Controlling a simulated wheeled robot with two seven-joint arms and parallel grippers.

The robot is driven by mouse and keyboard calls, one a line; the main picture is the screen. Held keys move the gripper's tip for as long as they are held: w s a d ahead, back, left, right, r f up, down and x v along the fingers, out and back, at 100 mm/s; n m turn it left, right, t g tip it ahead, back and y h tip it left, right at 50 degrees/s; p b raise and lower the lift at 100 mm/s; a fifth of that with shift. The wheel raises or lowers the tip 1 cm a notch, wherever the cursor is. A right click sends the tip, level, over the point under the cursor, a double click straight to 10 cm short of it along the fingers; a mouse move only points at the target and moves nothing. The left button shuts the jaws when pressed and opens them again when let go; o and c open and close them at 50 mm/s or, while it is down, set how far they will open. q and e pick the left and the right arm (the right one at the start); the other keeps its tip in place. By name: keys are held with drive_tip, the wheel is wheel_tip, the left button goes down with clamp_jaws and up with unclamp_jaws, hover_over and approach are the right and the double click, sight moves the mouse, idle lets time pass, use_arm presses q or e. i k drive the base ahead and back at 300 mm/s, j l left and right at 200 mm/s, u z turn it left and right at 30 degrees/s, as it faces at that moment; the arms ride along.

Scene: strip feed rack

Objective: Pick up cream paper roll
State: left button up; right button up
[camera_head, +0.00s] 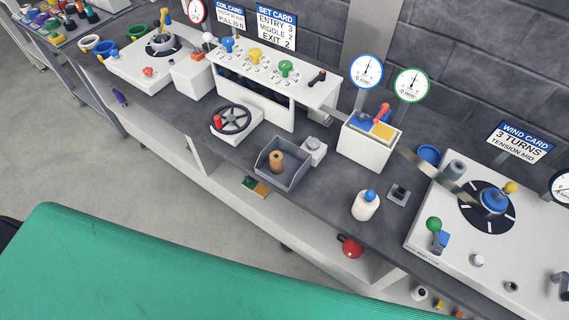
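I cannot make out a plainly cream paper roll. A small tan upright cylinder (277,160) stands in an open grey tray (284,181) at the middle of the dark bench; I cannot tell whether it is the roll. A grey cylinder (456,168) stands at the back left of the white winding unit on the right. Neither of my grippers is in view.
The bench (335,187) runs from upper left to lower right. A black handwheel (231,119), a white bottle with a blue cap (365,206) and a white box with a red lever (367,148) flank the tray. A red round object (351,247) sits below.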

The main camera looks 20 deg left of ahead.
sight(362, 211)
drive_tip(key=j+z, duration=0.15)
drive_tip(key=z, duration=0.3)
drive_tip(key=j+z, duration=0.2)
drive_tip(key=z, duration=0.25)
drive_tip(key=k+j+z, duration=0.1)
drive_tip(key=z, duration=0.35)
drive_tip(key=k+j+z, duration=0.1)
drive_tip(key=z, duration=0.35)
drive_tip(key=k+j, duration=0.45)
drive_tip(key=j, duration=0.2)
drive_tip(key=i, duration=0.45)
